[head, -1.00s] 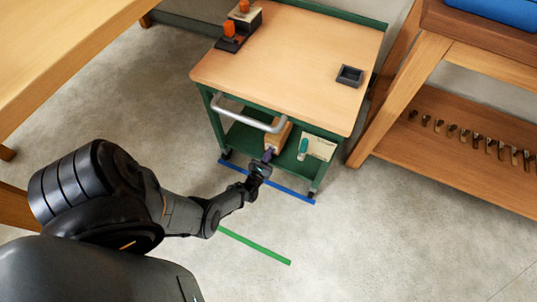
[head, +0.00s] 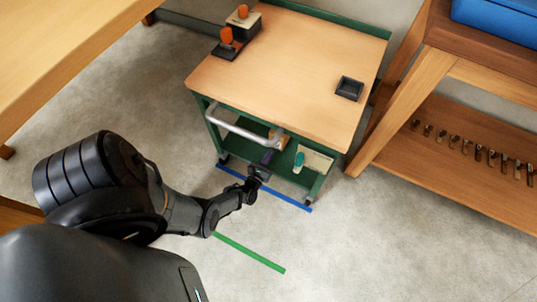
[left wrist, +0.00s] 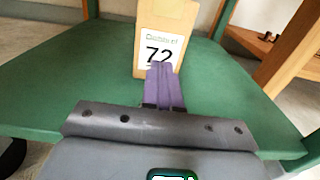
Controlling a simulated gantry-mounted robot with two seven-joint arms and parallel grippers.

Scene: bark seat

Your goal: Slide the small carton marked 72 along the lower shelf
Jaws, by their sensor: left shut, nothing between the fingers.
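The small carton marked 72 (left wrist: 164,22) stands upright on the green lower shelf (left wrist: 60,90) of the trolley. Its white label faces the left wrist camera. In the head view the carton (head: 279,138) is mostly hidden under the trolley top and handle. My left gripper (head: 267,156) reaches in over the shelf's front edge. Its purple fingers (left wrist: 160,72) are shut, empty, and right in front of the carton, covering the bottom of the label. I cannot tell whether they touch it. My right gripper is not in view.
The trolley's wooden top (head: 290,60) and metal handle (head: 248,130) overhang the shelf. Blue tape (head: 285,198) and green tape (head: 250,253) mark the floor. A wooden bench (head: 400,110) stands at right.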

